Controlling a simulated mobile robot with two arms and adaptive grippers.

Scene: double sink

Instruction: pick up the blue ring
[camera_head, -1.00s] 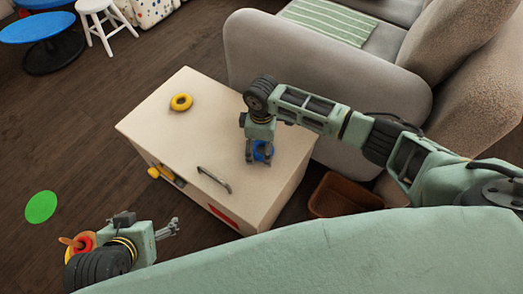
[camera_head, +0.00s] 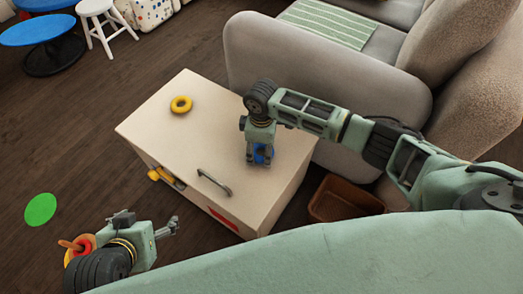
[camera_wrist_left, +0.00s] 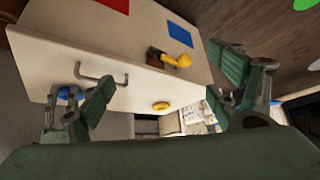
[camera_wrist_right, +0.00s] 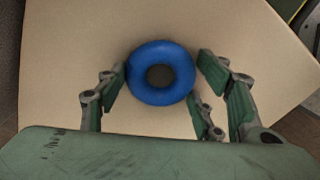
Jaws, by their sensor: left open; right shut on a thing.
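The blue ring (camera_head: 264,151) is on or just above the top of the cream cabinet (camera_head: 190,120), near its right side. I cannot tell whether it touches the surface. My right gripper (camera_head: 259,161) points down and is shut on the blue ring. In the right wrist view the ring (camera_wrist_right: 161,72) sits between the fingers of the gripper (camera_wrist_right: 163,80), its hole uncovered. My left gripper (camera_head: 172,227) is open and empty, left of the cabinet's front; its spread fingers (camera_wrist_left: 172,85) also show in the left wrist view.
A yellow ring (camera_head: 181,104) lies on the cabinet's far left part. The sofa (camera_head: 320,85) is close behind on the right. A brown bin (camera_head: 345,199) stands right of the cabinet. An orange-red object (camera_head: 80,244) is beside my left gripper.

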